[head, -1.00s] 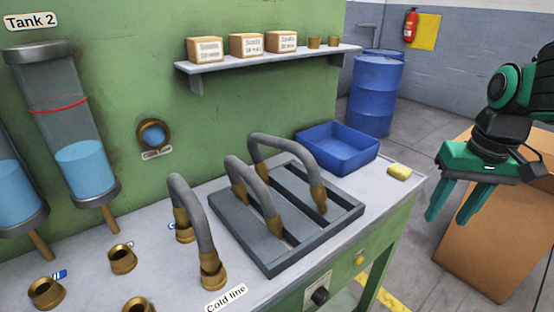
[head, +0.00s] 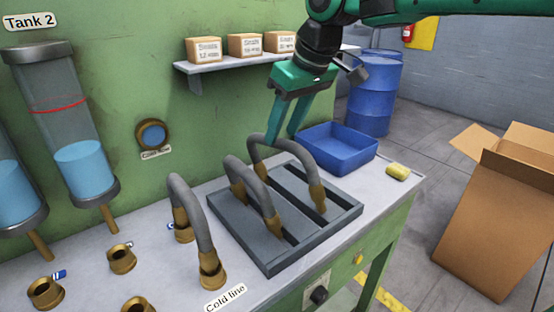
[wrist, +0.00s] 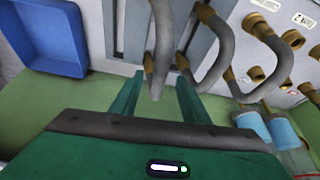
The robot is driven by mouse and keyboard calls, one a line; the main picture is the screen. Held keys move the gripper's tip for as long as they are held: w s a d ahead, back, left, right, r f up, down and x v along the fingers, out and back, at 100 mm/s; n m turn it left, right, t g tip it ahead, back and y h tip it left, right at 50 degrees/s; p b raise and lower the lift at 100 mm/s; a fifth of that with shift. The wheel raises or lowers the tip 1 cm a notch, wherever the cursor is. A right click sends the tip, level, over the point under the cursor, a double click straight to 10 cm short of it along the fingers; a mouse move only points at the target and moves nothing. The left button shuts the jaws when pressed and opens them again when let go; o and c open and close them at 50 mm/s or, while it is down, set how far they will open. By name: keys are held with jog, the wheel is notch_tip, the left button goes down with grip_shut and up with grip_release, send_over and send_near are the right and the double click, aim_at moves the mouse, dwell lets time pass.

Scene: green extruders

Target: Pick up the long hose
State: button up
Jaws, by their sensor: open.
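The long hose (head: 290,145) is a grey arch with brass ends, standing at the right of the slotted dark grey rack (head: 285,262). My green gripper (head: 282,138) is open and empty just above the top of this arch, fingers pointing down. In the wrist view the long hose (wrist: 163,40) shows between the two fingers of my gripper (wrist: 160,76); I cannot tell whether either finger touches it. A shorter grey hose (head: 258,188) stands beside it on the rack. Its far brass end is partly hidden.
Another grey hose (head: 200,225) joins two brass fittings on the bench, left of the rack. A blue bin (head: 340,160) and a yellow sponge (head: 398,172) are at the right. A shelf (head: 215,66) with boxes is on the wall behind my gripper.

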aim_at(278, 141)
jog(key=shift+w+x, duration=0.2)
jog(key=shift+x, duration=1.15)
jog(key=shift+w+x, duration=0.2)
jog(key=shift+x, duration=1.15)
jog(key=shift+r, duration=0.1)
grip_shut()
